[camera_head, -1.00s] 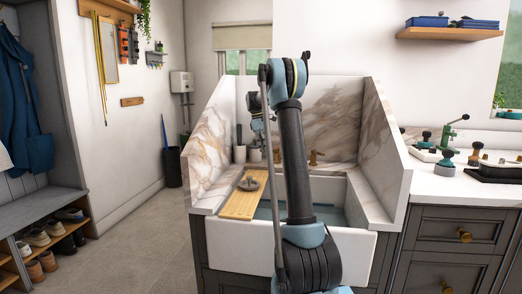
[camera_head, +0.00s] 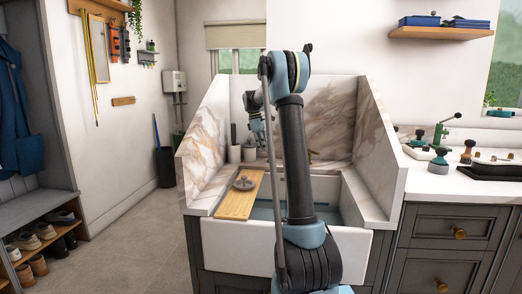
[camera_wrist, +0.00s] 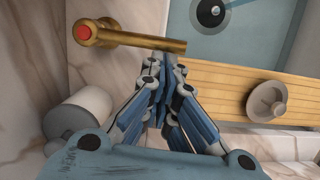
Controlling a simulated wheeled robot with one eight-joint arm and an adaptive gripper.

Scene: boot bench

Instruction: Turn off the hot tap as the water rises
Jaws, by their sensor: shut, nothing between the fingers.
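The hot tap (camera_wrist: 95,32) is brass with a red cap. Its brass bar (camera_wrist: 150,42) points right in the wrist view. My gripper (camera_wrist: 158,68) is shut and empty, its fingertips close to the bar's outer end; I cannot tell whether they touch. The sink (camera_head: 352,196) holds bluish water (camera_wrist: 245,25) with a round dark drain fitting (camera_wrist: 210,12) under it. No stream from a spout is visible. In the head view my arm hides most of the tap area, and a bit of brass (camera_head: 312,154) shows beside it.
A wooden board (camera_head: 236,207) lies across the sink's left side with a round grey object (camera_wrist: 267,101) on it. Tall marble panels (camera_head: 203,140) enclose the sink. The right counter (camera_head: 455,183) holds several tools.

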